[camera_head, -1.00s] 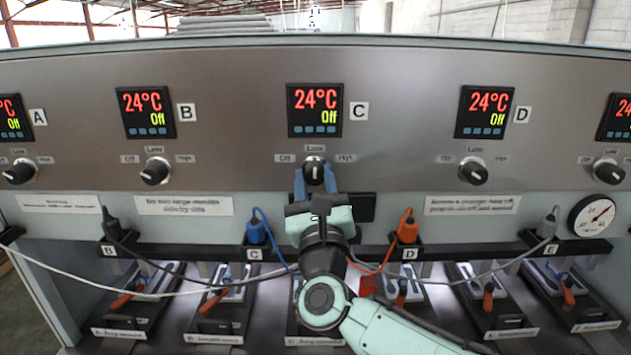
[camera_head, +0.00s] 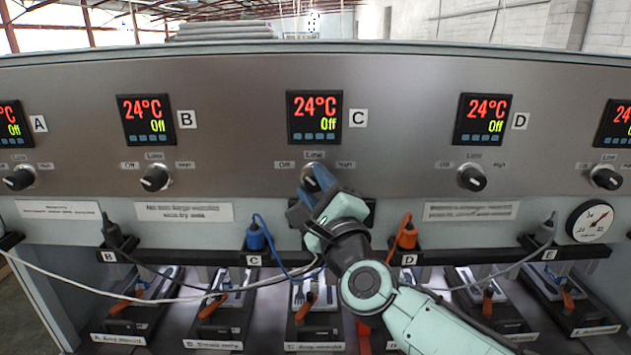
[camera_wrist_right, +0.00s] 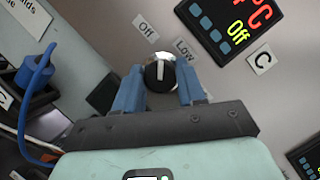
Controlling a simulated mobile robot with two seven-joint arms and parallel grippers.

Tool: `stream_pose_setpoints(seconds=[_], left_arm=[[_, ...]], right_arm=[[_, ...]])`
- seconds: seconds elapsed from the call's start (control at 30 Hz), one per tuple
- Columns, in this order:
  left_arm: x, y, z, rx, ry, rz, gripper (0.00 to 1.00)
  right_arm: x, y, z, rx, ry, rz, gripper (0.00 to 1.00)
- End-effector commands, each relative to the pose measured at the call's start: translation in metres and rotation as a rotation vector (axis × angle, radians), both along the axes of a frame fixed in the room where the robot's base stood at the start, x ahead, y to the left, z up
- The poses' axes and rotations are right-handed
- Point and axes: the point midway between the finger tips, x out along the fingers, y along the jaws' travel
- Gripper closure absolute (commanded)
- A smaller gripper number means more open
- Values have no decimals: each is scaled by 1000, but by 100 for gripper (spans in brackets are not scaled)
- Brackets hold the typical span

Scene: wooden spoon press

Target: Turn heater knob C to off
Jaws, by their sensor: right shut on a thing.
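Heater knob C (camera_head: 309,179) is a round black knob with a white pointer mark, under the display (camera_head: 314,118) beside label C. The display reads 24°C and Off. In the right wrist view the knob (camera_wrist_right: 159,74) sits between the two blue fingers of my right gripper (camera_wrist_right: 159,84), which is shut on it. Its mark points between the Off (camera_wrist_right: 146,28) and Low (camera_wrist_right: 185,48) labels. In the head view my right gripper (camera_head: 314,190) is tilted and covers part of the knob. My left gripper is not in view.
Knob B (camera_head: 155,178) and knob D (camera_head: 472,178) stand well apart on either side. Below, a blue plug (camera_head: 256,238) and an orange plug (camera_head: 408,237) with cables sit on a dark rail. A dial gauge (camera_head: 592,221) is at the right.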

Motion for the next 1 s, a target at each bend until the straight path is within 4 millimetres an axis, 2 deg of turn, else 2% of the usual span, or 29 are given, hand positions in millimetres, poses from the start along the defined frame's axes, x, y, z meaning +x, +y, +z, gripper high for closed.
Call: stream_pose_setpoints(seconds=[0.1,0.4,1.0], left_arm=[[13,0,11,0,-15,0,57],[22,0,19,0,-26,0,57],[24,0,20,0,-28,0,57]], right_arm=[[1,-1,5,-85,-4,-1,91],[0,-1,4,-239,-3,-2,91],[0,-1,2,-300,-3,-4,91]])
